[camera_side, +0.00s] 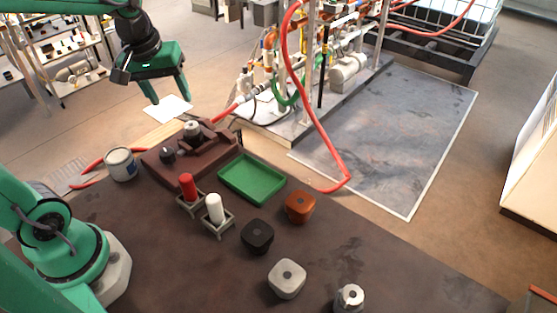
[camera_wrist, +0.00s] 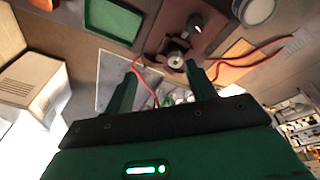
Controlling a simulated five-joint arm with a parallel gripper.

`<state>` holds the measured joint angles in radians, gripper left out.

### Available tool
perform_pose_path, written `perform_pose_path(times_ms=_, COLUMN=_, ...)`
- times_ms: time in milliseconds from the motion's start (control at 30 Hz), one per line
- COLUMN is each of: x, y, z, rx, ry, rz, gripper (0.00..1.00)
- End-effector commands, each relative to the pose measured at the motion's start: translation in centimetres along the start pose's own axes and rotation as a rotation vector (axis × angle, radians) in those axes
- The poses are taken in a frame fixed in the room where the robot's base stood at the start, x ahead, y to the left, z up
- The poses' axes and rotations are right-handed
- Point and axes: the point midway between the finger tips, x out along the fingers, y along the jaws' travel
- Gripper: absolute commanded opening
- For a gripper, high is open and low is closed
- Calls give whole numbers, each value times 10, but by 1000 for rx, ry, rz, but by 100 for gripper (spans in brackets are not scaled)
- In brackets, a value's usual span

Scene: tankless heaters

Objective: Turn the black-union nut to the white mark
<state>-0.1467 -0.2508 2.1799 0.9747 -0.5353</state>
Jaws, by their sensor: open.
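A brown block (camera_side: 207,150) on the dark table carries two round fittings. The black one (camera_side: 167,155) is on its near left and the grey metal-topped one (camera_side: 192,128) at its back. In the wrist view the block (camera_wrist: 160,40) is at the top, with the black fitting (camera_wrist: 195,21) above and the metal-topped one (camera_wrist: 176,60) near my right finger. I cannot make out a white mark or tell the nut's angle. My gripper (camera_side: 170,97) is open and empty, in the air above and behind the block. In the wrist view my gripper (camera_wrist: 162,70) has its fingers spread.
A green tray (camera_side: 252,178), red bottle (camera_side: 187,186), white bottle (camera_side: 214,208) and paint can (camera_side: 120,164) stand around the block. Black (camera_side: 257,237), orange (camera_side: 300,207) and white (camera_side: 287,279) blocks lie nearer. A red hose (camera_side: 315,118) and pipe rack are behind.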

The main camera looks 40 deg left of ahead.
Motion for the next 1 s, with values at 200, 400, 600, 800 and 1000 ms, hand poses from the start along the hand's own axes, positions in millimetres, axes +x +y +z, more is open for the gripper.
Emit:
perform_pose_path(times_ms=200, x=26, y=-1, z=-33, rx=-219, ry=-65, rz=-58, gripper=56)
perform_pose_path(times_ms=400, x=54, y=-5, z=-60, rx=-418, ry=-115, rz=-116, gripper=56)
perform_pose_path(times_ms=600, x=78, y=-11, z=-79, rx=-570, ry=-147, rz=-162, gripper=56)
perform_pose_path(times_ms=800, x=88, y=-14, z=-86, rx=-633, ry=-159, rz=-182, gripper=56)
perform_pose_path(times_ms=1000, x=89, y=-14, z=-87, rx=-637, ry=-160, rz=-184, gripper=56)
